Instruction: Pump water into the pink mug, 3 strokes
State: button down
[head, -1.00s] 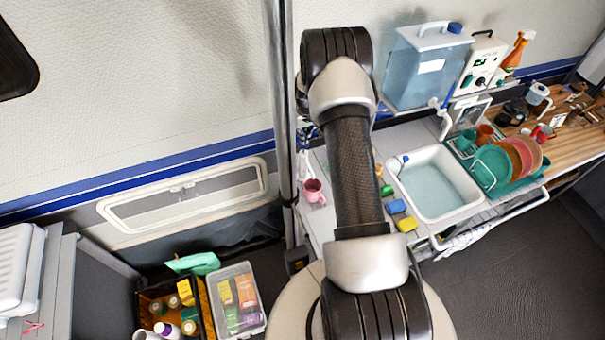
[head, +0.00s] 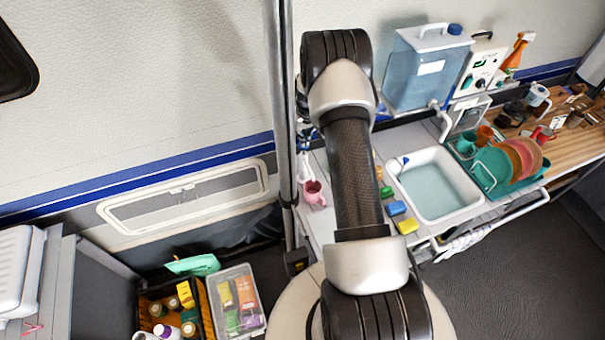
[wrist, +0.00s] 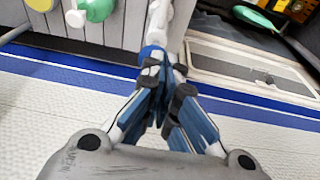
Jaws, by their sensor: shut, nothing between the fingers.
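The pink mug (head: 314,193) stands on the left end of the counter, just left of my arm in the head view. A small white and blue upright fitting (head: 303,166), perhaps the pump, shows just behind the mug beside the metal pole. In the wrist view my gripper (wrist: 167,85) is shut and empty. A white post with a blue band (wrist: 155,50) shows just beyond the fingertips; I cannot tell whether they touch it. The mug is not clearly seen in the wrist view, and its inside is too small to read.
A white sink basin (head: 436,184) is right of my arm, with blue and yellow sponges (head: 407,226) beside it. A water tank (head: 425,68) stands behind. A dish rack (head: 495,190) holds plates at the right. A metal pole (head: 281,110) rises left of the mug.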

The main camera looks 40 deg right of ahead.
jog(key=shift+b+x, duration=2.55)
jog(key=shift+x, duration=0.55)
jog(key=shift+s+d, duration=0.15)
jog(key=shift+r, duration=0.1)
jog(key=shift+w+p+v, duration=0.2)
jog(key=shift+p+v, duration=0.35)
jog(key=shift+v, duration=1)
jog(key=shift+w+p+v, duration=0.15)
jog(key=shift+p+v, duration=0.35)
jog(key=shift+v, duration=1.1)
